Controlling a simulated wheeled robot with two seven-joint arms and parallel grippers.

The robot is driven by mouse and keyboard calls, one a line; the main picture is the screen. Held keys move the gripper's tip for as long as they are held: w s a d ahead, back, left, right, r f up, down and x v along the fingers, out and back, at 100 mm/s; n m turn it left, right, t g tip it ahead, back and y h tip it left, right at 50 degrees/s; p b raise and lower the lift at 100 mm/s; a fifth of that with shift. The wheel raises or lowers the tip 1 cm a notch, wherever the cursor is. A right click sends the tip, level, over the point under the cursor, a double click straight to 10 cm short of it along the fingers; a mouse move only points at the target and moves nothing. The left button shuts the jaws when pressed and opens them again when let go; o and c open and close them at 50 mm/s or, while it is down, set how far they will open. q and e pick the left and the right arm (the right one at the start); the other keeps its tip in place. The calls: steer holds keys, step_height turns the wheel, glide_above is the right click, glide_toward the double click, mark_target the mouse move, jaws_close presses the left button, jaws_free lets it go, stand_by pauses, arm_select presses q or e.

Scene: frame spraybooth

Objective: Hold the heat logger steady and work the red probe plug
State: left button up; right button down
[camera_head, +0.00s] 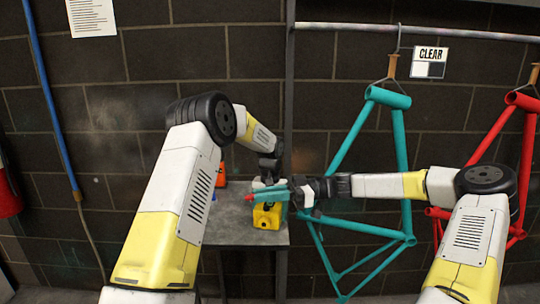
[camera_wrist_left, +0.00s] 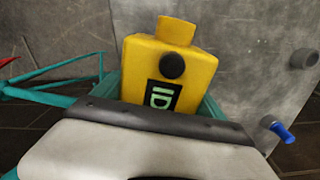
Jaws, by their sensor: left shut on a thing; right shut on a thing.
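The heat logger is a yellow box (camera_head: 267,218) with a dark round spot, at the bench's right side. In the left wrist view the logger (camera_wrist_left: 200,62) shows a black round knob and a dark display with green characters. My left gripper (camera_head: 268,184) comes down from above and is shut on the logger, its teal fingers along the body. My right gripper (camera_head: 262,193) reaches in from the right, its teal fingers shut just above the logger. The red probe plug (camera_head: 249,198) pokes out at their left tip. I cannot tell whether it touches the logger.
The grey bench (camera_head: 231,231) is narrow, with some bare top left of the logger. An orange item (camera_head: 221,176) and a blue item (camera_head: 213,195) are at its left. A blue-ended peg (camera_wrist_left: 281,131) shows in the wrist view. A teal frame (camera_head: 402,155) hangs behind my right arm.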

arm_select(q)
steer(key=o, duration=1.7)
step_height(320, 180, up, 12)
steer(key=shift+r, duration=0.1)
